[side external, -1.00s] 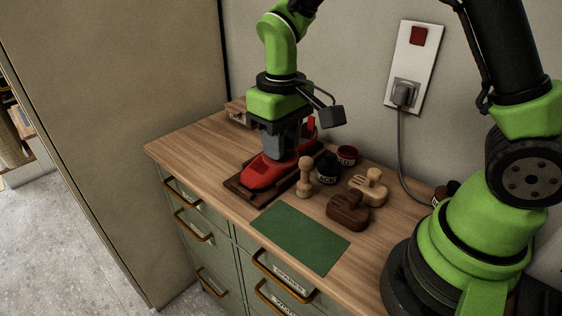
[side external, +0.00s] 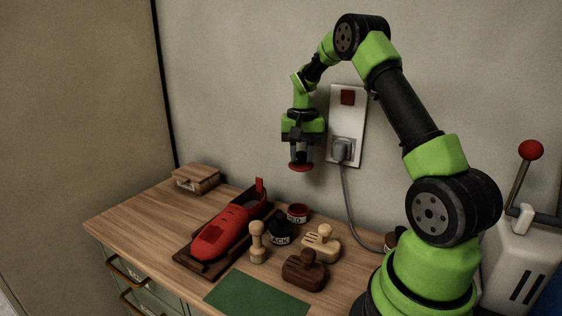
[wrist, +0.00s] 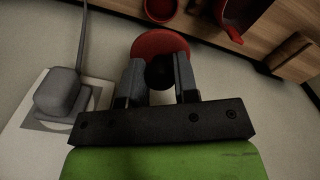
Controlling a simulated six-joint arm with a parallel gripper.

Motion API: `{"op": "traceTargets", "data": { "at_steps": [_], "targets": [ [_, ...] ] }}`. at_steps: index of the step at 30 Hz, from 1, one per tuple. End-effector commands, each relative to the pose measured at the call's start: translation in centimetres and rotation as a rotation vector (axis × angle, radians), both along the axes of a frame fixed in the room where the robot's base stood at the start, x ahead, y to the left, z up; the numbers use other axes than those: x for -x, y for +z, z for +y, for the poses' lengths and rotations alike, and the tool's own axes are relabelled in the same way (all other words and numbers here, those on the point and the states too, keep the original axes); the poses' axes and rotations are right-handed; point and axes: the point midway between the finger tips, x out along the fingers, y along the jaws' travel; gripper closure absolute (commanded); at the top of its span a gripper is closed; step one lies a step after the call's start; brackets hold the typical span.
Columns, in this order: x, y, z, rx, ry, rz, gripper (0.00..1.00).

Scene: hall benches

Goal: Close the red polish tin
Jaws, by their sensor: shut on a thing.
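The red polish tin (side external: 298,212) stands on the bench behind the black tin, and its top looks uncovered. It also shows at the top of the wrist view (wrist: 160,8). My gripper (side external: 301,158) is shut on a round red lid (side external: 301,168) and holds it in the air, near the wall and well above the bench. In the wrist view my two grey fingers (wrist: 158,72) close on a dark knob in front of the red lid (wrist: 160,43). The lid is apart from the tin.
A red shoe (side external: 222,236) lies on a dark wooden stand. The black tin (side external: 280,231), a wooden peg-shaped tool (side external: 257,243) and two brushes (side external: 321,244) (side external: 304,270) stand close by. A green mat (side external: 257,294) lies in front. A socket with a plug (side external: 342,148) is on the wall.

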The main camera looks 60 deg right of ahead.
Motion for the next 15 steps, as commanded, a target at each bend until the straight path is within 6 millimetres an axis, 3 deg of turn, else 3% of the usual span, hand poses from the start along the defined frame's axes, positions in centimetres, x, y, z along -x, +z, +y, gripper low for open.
{"op": "traceTargets", "data": {
  "at_steps": [6,15],
  "targets": [
    [0.0,-3.6,0.3,-0.006,0.009,0.007,0.94],
    [-0.1,-5.7,0.4,-0.004,0.010,0.005,0.94]
  ]
}}
